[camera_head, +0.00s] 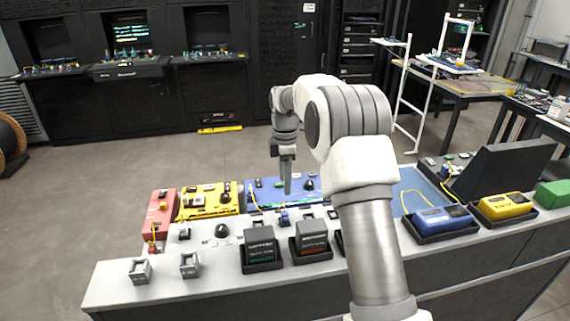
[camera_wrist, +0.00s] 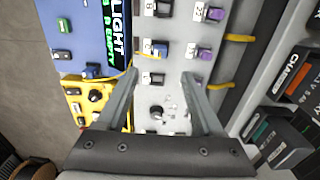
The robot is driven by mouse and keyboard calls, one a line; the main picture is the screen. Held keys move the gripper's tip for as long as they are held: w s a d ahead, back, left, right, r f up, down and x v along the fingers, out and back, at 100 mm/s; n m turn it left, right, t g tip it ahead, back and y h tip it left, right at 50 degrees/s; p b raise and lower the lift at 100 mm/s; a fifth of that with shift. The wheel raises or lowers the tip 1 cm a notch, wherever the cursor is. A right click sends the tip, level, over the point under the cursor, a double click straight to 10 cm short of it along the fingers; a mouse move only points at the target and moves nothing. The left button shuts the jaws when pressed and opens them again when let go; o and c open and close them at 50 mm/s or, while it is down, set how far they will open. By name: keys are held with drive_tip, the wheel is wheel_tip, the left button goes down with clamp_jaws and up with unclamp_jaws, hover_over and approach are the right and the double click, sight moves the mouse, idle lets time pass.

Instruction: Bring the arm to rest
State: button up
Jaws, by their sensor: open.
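My gripper (camera_head: 287,175) hangs pointing down over the back part of the bench, above the blue panel (camera_head: 270,189). In the wrist view my gripper (camera_wrist: 160,82) has its two fingers spread apart with nothing between them. Below the fingers lies the pale console surface (camera_wrist: 178,65) with small black and purple connectors. My arm covers the middle right of the bench in the head view.
A yellow panel (camera_head: 208,200) and a red panel (camera_head: 160,215) stand left of the blue one. Dark boxes (camera_head: 261,246) sit on the bench front. Blue (camera_head: 445,217) and yellow (camera_head: 505,205) devices lie at right, by a black slanted screen (camera_head: 500,170).

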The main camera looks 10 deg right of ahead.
drive_tip(key=s+r+m+t, duration=0.1)
drive_tip(key=s+r+m, duration=0.45)
drive_tip(key=r, duration=0.75)
drive_tip(key=s+r+m+t, duration=0.2)
drive_tip(key=s+r+m, duration=0.25)
drive_tip(key=s, duration=0.85)
drive_tip(key=s+f+m+t, duration=0.2)
drive_tip(key=s+m, duration=0.6)
drive_tip(key=s, duration=1.1)
drive_tip(key=shift+f+t, duration=0.3)
drive_tip(key=shift+f, duration=0.45)
drive_tip(key=shift+w+a, duration=0.1)
